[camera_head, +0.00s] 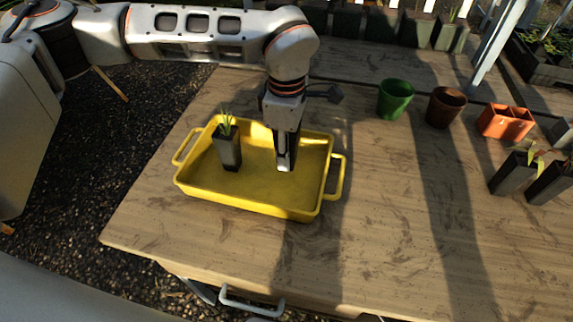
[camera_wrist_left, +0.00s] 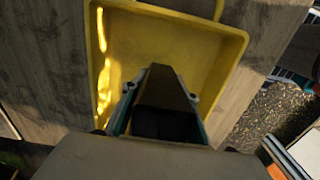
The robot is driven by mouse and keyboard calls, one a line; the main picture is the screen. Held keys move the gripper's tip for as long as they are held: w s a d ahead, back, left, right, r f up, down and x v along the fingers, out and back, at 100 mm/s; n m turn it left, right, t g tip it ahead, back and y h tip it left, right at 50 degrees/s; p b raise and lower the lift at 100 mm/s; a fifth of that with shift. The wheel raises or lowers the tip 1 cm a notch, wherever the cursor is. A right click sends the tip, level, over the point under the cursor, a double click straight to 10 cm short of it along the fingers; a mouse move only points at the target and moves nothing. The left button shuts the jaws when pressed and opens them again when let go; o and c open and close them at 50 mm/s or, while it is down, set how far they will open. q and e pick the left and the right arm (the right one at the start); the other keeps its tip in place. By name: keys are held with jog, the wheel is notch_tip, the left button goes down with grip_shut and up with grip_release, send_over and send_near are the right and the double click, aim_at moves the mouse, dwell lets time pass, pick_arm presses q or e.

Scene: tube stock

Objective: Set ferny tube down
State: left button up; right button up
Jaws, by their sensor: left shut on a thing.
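My left gripper (camera_head: 284,158) points down over the right half of the yellow tray (camera_head: 250,203). It is shut on a dark tapered tube (camera_wrist_left: 165,88), taken as the ferny tube, which shows between the fingers in the left wrist view. Its plant is hidden. In the head view the gripper mostly covers it, and I cannot tell whether its foot touches the tray floor. The tray also shows below the tube in the left wrist view (camera_wrist_left: 215,55). My right gripper is not in view.
Another dark tube (camera_head: 229,148) with thin green leaves stands upright in the tray's left half. A green pot (camera_head: 395,98), a brown pot (camera_head: 445,106), orange pots (camera_head: 505,122) and dark planted tubes (camera_head: 513,173) stand to the right. The table's front right is clear.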

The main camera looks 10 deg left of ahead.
pick_arm(q)
jog(key=shift+f, duration=2.35)
jog(key=shift+f, duration=0.15)
jog(key=o, duration=1.2)
jog(key=shift+o, duration=0.2)
notch_tip(320, 180, up, 12)
jog(key=shift+r, duration=0.15)
